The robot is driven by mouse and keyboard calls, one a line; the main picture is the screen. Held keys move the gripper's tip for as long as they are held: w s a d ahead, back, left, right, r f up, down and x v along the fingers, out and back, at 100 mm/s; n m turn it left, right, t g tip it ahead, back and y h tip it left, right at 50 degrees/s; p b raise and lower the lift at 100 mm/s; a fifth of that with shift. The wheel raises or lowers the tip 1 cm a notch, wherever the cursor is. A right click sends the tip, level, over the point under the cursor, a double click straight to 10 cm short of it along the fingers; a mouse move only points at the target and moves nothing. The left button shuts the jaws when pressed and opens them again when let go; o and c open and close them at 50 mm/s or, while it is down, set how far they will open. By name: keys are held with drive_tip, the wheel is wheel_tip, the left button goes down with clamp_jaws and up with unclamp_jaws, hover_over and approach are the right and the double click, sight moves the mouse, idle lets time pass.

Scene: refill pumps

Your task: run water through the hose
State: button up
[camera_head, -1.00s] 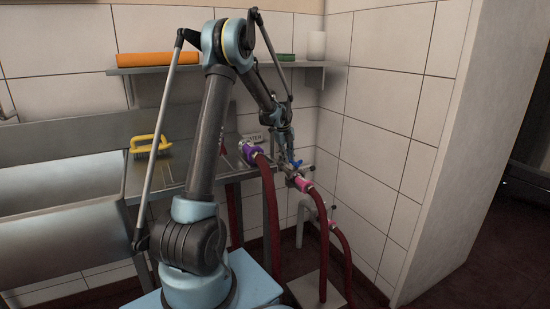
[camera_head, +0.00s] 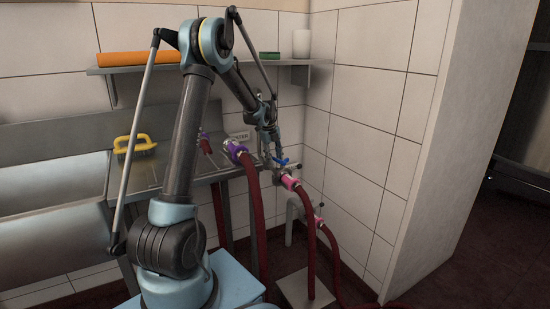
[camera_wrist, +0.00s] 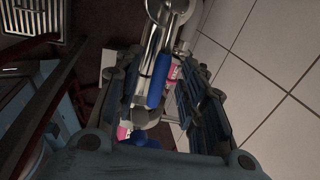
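A blue lever (camera_head: 281,161) sits on the metal water valve at the right end of the steel bench. In the wrist view, the blue lever (camera_wrist: 159,80) lies between the two dark fingers of my gripper (camera_wrist: 157,92), with gaps at its sides. My gripper (camera_head: 277,152) is open, close above the valve in the head view. A dark red hose (camera_head: 309,245) hangs below the valve from a pink coupling (camera_head: 289,181). Another dark red hose (camera_head: 256,205) has a purple coupling (camera_head: 235,150) at the bench edge. The water label (camera_head: 238,136) is partly covered.
A lower pipe outlet has a second pink coupling (camera_head: 318,220). A yellow-handled brush (camera_head: 135,146) lies on the bench (camera_head: 170,185). The shelf (camera_head: 140,70) holds an orange roll (camera_head: 140,57) and a white cup (camera_head: 301,43). A tiled wall stands close right of the valve.

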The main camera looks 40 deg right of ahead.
drive_tip(key=shift+w+r, duration=0.1)
drive_tip(key=shift+r, duration=0.05)
wheel_tip(320, 180, up, 11)
drive_tip(key=a, duration=0.2)
drive_tip(key=shift+w+r, duration=0.15)
drive_tip(key=shift+r, duration=0.05)
drive_tip(key=shift+a, duration=0.15)
idle(4.8)
drive_tip(key=f, duration=0.4)
drive_tip(key=d+f, duration=0.1)
drive_tip(key=f, duration=0.2)
drive_tip(key=d+f, duration=0.1)
drive_tip(key=f, duration=0.3)
drive_tip(key=shift+s+d+f, duration=0.15)
drive_tip(key=shift+s+f, duration=0.05)
drive_tip(key=shift+f, duration=0.15)
drive_tip(key=shift+c, duration=0.4)
clamp_jaws()
